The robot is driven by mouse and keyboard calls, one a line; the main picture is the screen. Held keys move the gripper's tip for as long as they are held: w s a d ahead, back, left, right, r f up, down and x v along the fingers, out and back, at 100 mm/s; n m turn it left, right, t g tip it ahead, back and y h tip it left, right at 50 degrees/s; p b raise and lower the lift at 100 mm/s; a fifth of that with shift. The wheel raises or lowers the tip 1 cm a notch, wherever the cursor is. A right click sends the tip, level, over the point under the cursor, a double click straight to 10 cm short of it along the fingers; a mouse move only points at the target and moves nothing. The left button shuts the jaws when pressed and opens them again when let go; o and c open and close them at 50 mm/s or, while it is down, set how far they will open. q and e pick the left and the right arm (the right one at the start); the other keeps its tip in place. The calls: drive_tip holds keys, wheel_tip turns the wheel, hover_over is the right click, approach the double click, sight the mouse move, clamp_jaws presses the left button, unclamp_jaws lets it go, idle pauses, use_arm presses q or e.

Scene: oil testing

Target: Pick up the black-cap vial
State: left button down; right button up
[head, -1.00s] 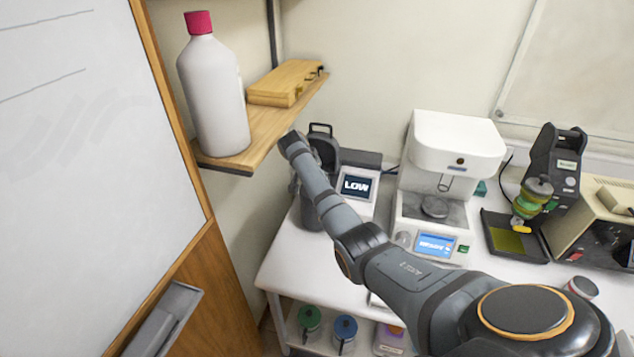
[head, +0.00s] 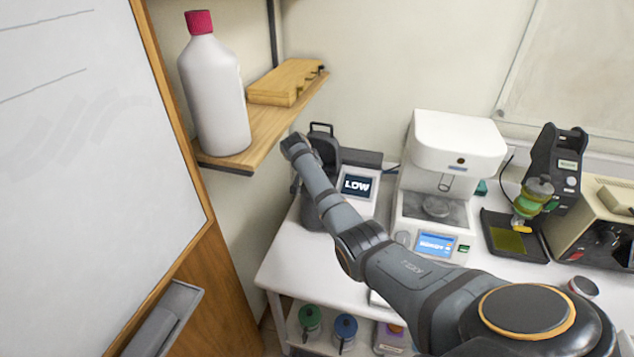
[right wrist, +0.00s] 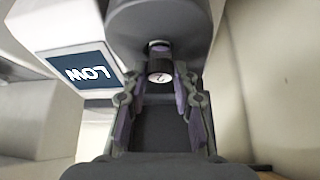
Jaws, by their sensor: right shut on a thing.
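A small vial with a dark cap and a pale marked disc on its end (right wrist: 159,66) is in the right wrist view, partly inside a dark grey rounded body (right wrist: 152,20). My right gripper (right wrist: 162,83) is shut on the vial at its capped end, one finger on each side. Most of the vial's body is hidden. In the head view my right arm reaches to the dark grey device (head: 325,150) beside the LOW display (head: 357,185); the gripper and vial cannot be made out there. My left gripper is out of view.
A white machine (head: 455,145) with a lit screen stands right of the display on the white bench (head: 285,255). A wooden shelf (head: 262,130) with a white bottle (head: 213,95) and a wooden box (head: 283,83) is close left of my arm. More instruments stand right.

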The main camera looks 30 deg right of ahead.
drive_tip(key=shift+w+r+b, duration=0.1)
drive_tip(key=shift+r+b, duration=0.1)
drive_tip(key=shift+b, duration=0.1)
wheel_tip(320, 180, up, 2)
drive_tip(key=shift+r+b, duration=0.1)
drive_tip(key=shift+b, duration=1.1)
drive_tip(key=s+a+r+p, duration=0.3)
drive_tip(key=s+a+r, duration=0.5)
drive_tip(key=s+r, duration=0.2)
drive_tip(key=shift+s+a+r, duration=0.15)
drive_tip(key=shift+s+a, duration=0.25)
drive_tip(key=shift+s, duration=0.15)
